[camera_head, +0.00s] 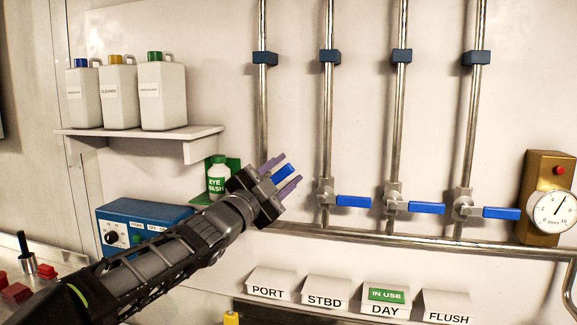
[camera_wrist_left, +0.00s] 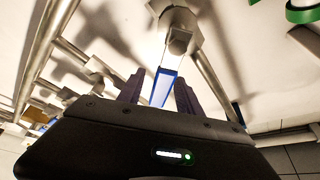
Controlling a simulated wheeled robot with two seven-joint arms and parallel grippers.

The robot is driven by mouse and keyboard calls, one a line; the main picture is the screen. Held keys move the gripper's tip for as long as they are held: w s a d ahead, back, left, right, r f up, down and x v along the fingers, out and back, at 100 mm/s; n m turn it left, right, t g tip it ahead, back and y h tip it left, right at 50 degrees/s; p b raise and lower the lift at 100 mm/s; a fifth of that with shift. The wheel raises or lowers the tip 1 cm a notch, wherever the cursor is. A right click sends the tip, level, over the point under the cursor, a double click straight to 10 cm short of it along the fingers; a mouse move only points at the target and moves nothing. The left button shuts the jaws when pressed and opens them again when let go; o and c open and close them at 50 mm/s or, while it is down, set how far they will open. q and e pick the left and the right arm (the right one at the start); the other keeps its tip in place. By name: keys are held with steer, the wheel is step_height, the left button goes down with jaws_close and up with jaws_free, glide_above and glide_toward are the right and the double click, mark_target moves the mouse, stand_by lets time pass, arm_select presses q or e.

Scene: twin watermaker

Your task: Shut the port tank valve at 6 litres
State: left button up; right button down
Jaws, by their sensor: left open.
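My left gripper (camera_head: 283,174) is open at the leftmost pipe, with its two purple fingers on either side of a blue valve handle (camera_head: 284,172). This is the valve above the PORT label (camera_head: 268,291); its body is hidden behind my gripper. In the left wrist view the blue handle (camera_wrist_left: 162,88) lies between the fingers of my left gripper (camera_wrist_left: 158,84); I cannot tell if they touch it. The valve body (camera_wrist_left: 180,38) shows beyond. A round dial gauge (camera_head: 553,212) at the right has its needle pointing up and right; its small print is hard to read. My right gripper is not in view.
Three more blue handles, at STBD (camera_head: 353,201), DAY (camera_head: 426,208) and FLUSH (camera_head: 501,213), point right. A green IN USE tag (camera_head: 386,295) sits on the DAY label. An eye wash bottle (camera_head: 217,176) and a shelf (camera_head: 150,131) with jugs are left of my gripper.

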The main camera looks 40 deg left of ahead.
arm_select(q)
steer(key=shift+x, duration=0.85)
steer(key=shift+c, duration=0.5)
jaws_close()
stand_by(0.3)
